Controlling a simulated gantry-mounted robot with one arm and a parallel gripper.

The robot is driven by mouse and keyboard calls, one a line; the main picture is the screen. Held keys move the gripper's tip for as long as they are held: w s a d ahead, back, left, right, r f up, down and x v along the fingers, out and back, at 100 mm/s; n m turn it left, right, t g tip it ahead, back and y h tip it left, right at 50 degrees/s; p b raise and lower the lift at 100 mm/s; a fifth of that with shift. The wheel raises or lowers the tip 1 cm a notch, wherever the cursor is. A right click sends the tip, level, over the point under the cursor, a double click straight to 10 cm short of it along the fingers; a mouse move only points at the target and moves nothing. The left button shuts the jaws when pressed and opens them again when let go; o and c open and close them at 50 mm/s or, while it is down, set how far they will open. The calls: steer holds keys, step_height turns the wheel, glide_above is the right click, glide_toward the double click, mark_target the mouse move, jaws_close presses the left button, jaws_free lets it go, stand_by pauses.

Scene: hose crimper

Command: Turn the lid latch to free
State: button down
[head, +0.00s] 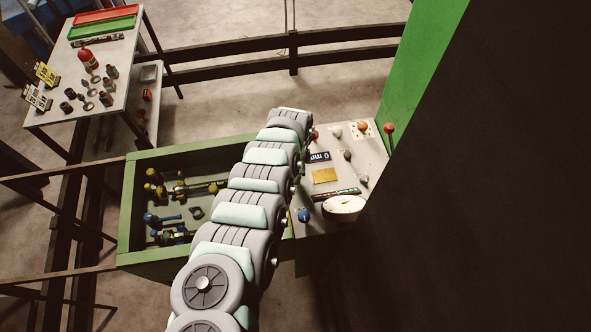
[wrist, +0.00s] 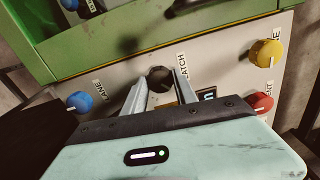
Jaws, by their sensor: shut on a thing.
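In the wrist view, the latch knob (wrist: 160,77) is a small dark round knob on the pale front panel, beside a partly covered label ending in "ATCH". My gripper (wrist: 162,90) has one finger on each side of the knob and is shut on it. The knob's pointer or turned angle cannot be made out. In the head view, my arm covers the gripper and the latch knob.
Close by are a blue knob (wrist: 79,102), a yellow knob (wrist: 266,53) and a red knob (wrist: 263,103). The green-rimmed bin (head: 128,212) with fittings lies left of my arm.

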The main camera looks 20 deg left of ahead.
steer(key=n+p, duration=0.1)
steer(key=n, duration=0.3)
steer(key=shift+r+n+p, duration=0.1)
steer(key=shift+n+p, duration=0.2)
steer(key=shift+p, duration=0.05)
steer(key=shift+n+p, duration=0.6)
steer(key=shift+n, duration=2)
steer(key=c, duration=1)
jaws_free()
steer(key=shift+o, duration=0.2)
steer(key=shift+a+r+p, duration=0.1)
steer(key=shift+r+p, duration=0.2)
steer(key=shift+r, duration=1.15)
step_height(320, 180, up, 8)
steer(key=b, duration=0.2)
steer(key=shift+f, duration=0.15)
